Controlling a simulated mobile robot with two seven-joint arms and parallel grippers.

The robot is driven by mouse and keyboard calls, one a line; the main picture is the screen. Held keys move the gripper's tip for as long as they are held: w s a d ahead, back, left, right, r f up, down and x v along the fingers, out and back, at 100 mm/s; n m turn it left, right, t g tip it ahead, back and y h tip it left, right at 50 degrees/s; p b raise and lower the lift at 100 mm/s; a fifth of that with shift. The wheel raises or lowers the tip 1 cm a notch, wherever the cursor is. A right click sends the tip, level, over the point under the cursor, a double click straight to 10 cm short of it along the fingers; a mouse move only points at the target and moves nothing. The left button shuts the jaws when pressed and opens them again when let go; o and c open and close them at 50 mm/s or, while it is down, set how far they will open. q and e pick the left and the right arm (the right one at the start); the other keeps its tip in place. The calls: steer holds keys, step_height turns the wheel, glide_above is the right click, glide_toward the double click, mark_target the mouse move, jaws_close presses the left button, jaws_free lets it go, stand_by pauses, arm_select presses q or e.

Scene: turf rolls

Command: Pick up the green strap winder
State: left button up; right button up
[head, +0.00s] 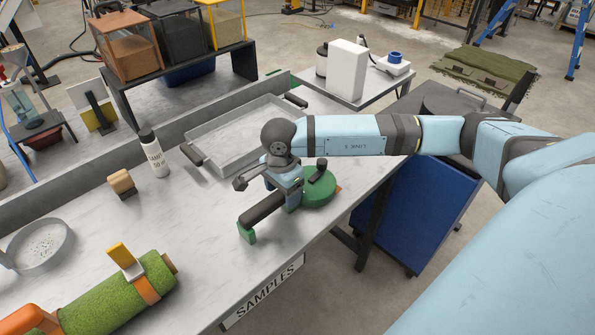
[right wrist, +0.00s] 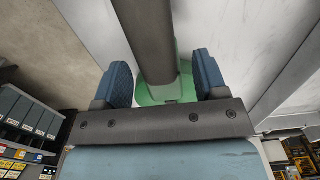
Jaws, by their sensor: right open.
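The green strap winder (head: 320,192) lies on the grey table near its front edge. It has a round green body, a dark bar (head: 263,207) and a green end piece (head: 247,234). My right gripper (head: 284,190) is over it, pointing down, and hides part of it. In the right wrist view the winder's dark bar (right wrist: 153,38) runs between the two open blue fingers, with a green part (right wrist: 158,93) beyond. The fingers stand apart from the bar on both sides. My left gripper is not in view.
A metal tray (head: 203,137) with dark handles lies behind. A white bottle (head: 153,155), a wooden brush-like block (head: 122,184), a round sieve (head: 67,245) and a turf roll (head: 105,306) with orange straps are to the left. The table's front edge bears a SAMPLES label (head: 264,293).

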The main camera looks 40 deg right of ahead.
steer(key=shift+f, duration=0.45)
jaws_close()
steer(key=shift+r, duration=0.2)
